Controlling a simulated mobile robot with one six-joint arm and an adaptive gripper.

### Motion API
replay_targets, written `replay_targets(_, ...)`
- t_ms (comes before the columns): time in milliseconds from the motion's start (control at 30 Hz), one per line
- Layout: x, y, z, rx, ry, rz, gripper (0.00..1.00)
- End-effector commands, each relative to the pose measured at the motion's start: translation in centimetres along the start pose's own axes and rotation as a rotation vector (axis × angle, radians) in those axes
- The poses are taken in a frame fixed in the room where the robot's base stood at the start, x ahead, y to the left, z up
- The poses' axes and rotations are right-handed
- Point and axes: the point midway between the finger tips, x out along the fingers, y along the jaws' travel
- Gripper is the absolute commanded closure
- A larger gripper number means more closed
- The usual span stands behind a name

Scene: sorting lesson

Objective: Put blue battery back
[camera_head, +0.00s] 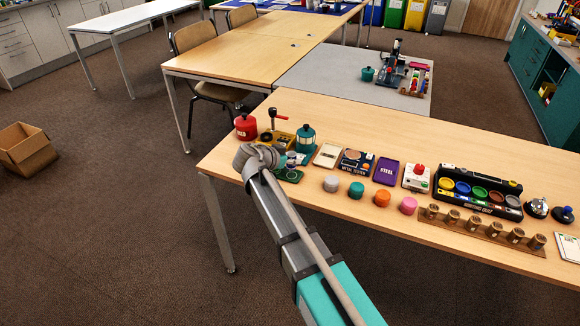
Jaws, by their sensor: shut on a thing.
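My gripper (284,161) is at the left part of the near table, at the end of my grey wrist. It is low over a small green stand. My wrist hides much of it. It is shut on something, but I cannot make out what. I cannot clearly pick out a blue battery. A black holder (478,190) with several round coloured places, blue and yellow among them, stands at the right. In front of it is a wooden rack (484,230) with several brown cylinders.
A red canister (246,126) and a dark green canister (306,138) stand near my gripper. Grey, teal, orange and pink pots line the front, with the pink pot (408,205) rightmost. A white box with a red knob (416,177) stands behind. Bare tabletop (400,135) lies further back.

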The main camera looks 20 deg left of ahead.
Motion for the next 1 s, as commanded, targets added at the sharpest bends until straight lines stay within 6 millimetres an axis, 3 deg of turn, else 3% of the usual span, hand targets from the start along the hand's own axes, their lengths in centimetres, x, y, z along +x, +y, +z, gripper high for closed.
replay_targets(567, 2.5, -0.4, 3.0, 0.0, 0.0, 0.001, 1.0)
replay_targets(1000, 2.6, -0.3, 3.1, 0.0, 0.001, 0.001, 1.0)
